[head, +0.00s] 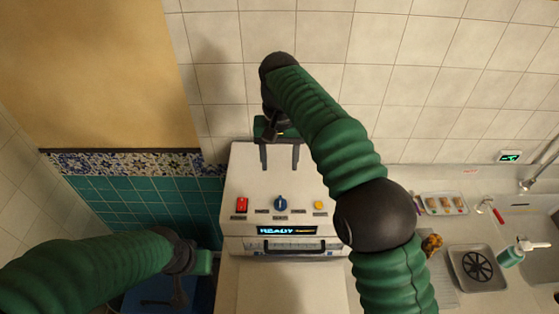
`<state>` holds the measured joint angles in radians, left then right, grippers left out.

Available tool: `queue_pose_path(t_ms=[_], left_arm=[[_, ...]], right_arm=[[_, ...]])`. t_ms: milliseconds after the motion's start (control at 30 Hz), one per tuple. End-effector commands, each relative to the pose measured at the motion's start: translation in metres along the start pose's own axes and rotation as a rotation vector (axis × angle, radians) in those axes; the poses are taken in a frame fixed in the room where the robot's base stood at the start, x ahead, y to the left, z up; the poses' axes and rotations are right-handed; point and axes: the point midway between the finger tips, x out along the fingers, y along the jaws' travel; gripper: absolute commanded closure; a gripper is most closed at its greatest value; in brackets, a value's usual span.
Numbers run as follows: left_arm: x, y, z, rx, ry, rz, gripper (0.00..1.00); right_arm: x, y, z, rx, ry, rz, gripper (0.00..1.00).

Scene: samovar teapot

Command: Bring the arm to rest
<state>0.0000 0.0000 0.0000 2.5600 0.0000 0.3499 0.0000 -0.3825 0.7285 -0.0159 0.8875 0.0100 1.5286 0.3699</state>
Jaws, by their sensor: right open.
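My right arm rises from the lower right and bends over at the top. My right gripper (279,157) hangs from it, fingers down and apart, with nothing between them. It is in front of or above the rear top of a white machine (262,185); I cannot tell if it touches. My left arm comes in from the left. Its green gripper body (203,262) shows left of the machine, but its fingers cannot be made out.
The machine's front has a red switch (242,205), a blue knob (280,203), a yellow button (318,205) and a lit "READY" display (287,230). At right are a tray (430,211), a metal basin (462,286) and a soap bottle (511,256). A tiled wall (420,60) stands behind.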

Motion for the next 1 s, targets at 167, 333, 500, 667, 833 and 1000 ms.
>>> queue_pose_path(t_ms=[167,333,500,667,833,1000], left_arm=[[0.000,0.000,0.000,0.000,0.000,0.000,1.00],[0.000,0.000,0.000,0.000,0.000,0.000,1.00],[0.007,0.000,0.002,0.000,0.000,0.000,1.00],[0.024,0.000,0.006,0.000,0.000,0.000,1.00],[0.042,0.000,0.010,0.000,0.000,0.000,1.00],[0.059,0.000,0.014,0.000,0.000,0.000,1.00]], right_arm=[[0.000,0.000,0.000,0.000,0.000,0.000,0.44],[0.000,0.000,0.000,0.000,0.000,0.000,0.44],[0.012,0.011,0.001,0.004,0.007,-0.003,0.44],[0.051,0.047,0.010,0.008,0.039,-0.013,0.44],[0.097,0.092,0.035,0.009,0.088,-0.023,0.44],[0.145,0.133,0.076,0.008,0.134,-0.023,0.44]])
